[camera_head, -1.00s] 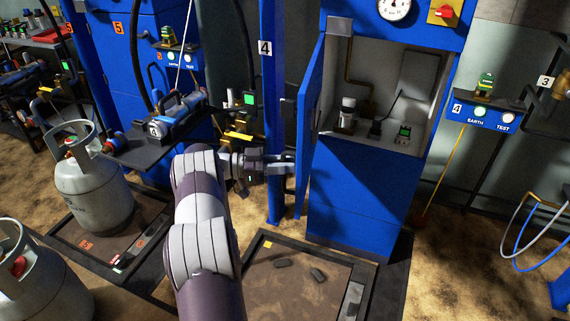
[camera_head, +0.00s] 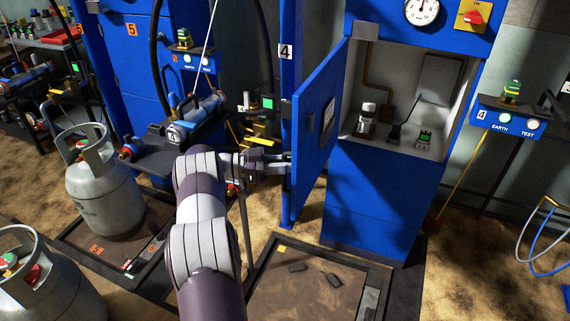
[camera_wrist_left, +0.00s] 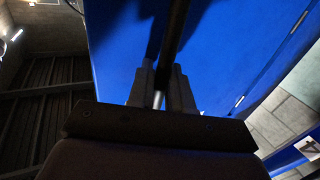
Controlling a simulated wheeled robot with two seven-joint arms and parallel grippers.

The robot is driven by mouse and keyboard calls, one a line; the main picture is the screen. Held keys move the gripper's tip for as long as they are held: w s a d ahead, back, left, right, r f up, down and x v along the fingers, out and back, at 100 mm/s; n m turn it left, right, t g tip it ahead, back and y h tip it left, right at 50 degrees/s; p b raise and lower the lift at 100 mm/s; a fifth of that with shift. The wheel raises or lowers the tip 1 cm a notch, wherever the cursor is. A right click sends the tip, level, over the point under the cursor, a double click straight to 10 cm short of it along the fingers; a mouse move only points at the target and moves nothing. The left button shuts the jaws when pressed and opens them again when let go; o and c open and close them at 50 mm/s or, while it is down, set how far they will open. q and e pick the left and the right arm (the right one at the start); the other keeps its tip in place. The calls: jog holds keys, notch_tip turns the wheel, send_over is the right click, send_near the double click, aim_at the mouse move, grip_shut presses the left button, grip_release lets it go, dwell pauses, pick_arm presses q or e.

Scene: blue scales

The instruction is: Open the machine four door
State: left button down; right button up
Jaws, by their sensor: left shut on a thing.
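The blue door (camera_head: 310,125) of machine four stands partly open, angled out to the left from the blue machine cabinet (camera_head: 375,205). Its inner face shows, with a small grey panel on it. My left gripper (camera_head: 284,164) is at the door's outer side, near its free edge. In the left wrist view, the gripper (camera_wrist_left: 160,98) is shut on a dark handle bar (camera_wrist_left: 174,35) in front of the blue door face (camera_wrist_left: 225,45). The fingers hide part of the handle. My right gripper is not in view.
The open compartment (camera_head: 405,120) holds small fittings. A blue post (camera_head: 289,90) marked 4 stands close behind the door. A low framed platform (camera_head: 310,295) lies on the floor in front. Grey gas cylinders (camera_head: 104,190) stand to the left. An earth-test box (camera_head: 508,122) is at right.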

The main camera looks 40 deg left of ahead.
pick_arm(q)
jog(key=shift+f, duration=0.1)
jog(key=c, duration=1.2)
grip_release()
jog(key=shift+s, duration=0.1)
jog(key=shift+a, duration=0.1)
jog(key=v, duration=1.2)
jog(key=shift+s+a, duration=0.15)
jog(key=shift+s, duration=0.1)
